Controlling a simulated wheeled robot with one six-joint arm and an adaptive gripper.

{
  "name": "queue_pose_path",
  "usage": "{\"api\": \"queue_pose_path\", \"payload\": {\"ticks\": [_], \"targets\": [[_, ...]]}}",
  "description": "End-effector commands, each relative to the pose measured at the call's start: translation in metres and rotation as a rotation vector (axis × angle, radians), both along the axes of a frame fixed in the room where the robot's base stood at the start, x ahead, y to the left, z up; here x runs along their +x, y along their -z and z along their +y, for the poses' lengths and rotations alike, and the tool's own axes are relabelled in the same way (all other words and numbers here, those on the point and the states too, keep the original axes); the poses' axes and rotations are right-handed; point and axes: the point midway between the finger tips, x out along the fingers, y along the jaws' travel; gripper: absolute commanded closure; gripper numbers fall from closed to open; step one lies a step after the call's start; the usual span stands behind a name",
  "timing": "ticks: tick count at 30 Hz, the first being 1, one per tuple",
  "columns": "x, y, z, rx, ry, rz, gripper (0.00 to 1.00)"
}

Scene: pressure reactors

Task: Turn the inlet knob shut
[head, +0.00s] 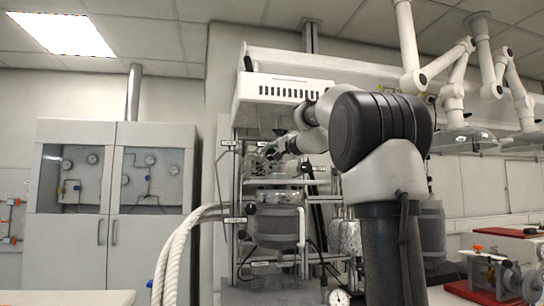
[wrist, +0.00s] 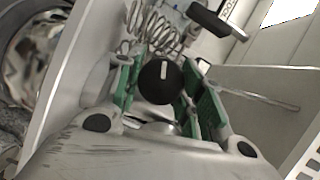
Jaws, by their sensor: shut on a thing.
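The black round knob (wrist: 160,84) with a white pointer mark sits between the green finger pads of my gripper (wrist: 164,92) in the wrist view. The mark stands nearly upright in the picture. My gripper is shut on the knob. In the head view my arm reaches from the right to the reactor stand (head: 237,185). The gripper there is small and partly hidden among the tubing, and I cannot make out the knob. I cannot read which label belongs to the knob.
Coiled metal tubing (wrist: 146,22) lies just behind the knob, and a black handle with a white label (wrist: 216,20) is at upper right. A jacketed vessel (head: 277,228) stands below my gripper. Thick white hoses (head: 180,250) run at left.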

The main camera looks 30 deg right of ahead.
Motion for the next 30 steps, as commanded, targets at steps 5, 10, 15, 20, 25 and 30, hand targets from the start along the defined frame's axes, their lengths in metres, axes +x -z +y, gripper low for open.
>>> {"api": "queue_pose_path", "payload": {"ticks": [5, 10, 15, 20, 25, 30], "targets": [[-0.0003, 0.0013, -0.001, 0.141, 0.001, -0.039, 0.86], [-0.0004, 0.0016, -0.0008, 0.249, 0.001, -0.071, 0.86], [-0.0002, 0.0021, -0.0003, 0.324, 0.0, -0.091, 0.86], [0.0, 0.002, 0.0001, 0.366, -0.001, -0.103, 0.86], [0.0, 0.0019, 0.0002, 0.385, -0.001, -0.109, 0.86], [0.0001, 0.0019, 0.0002, 0.387, -0.001, -0.11, 0.86]]}}
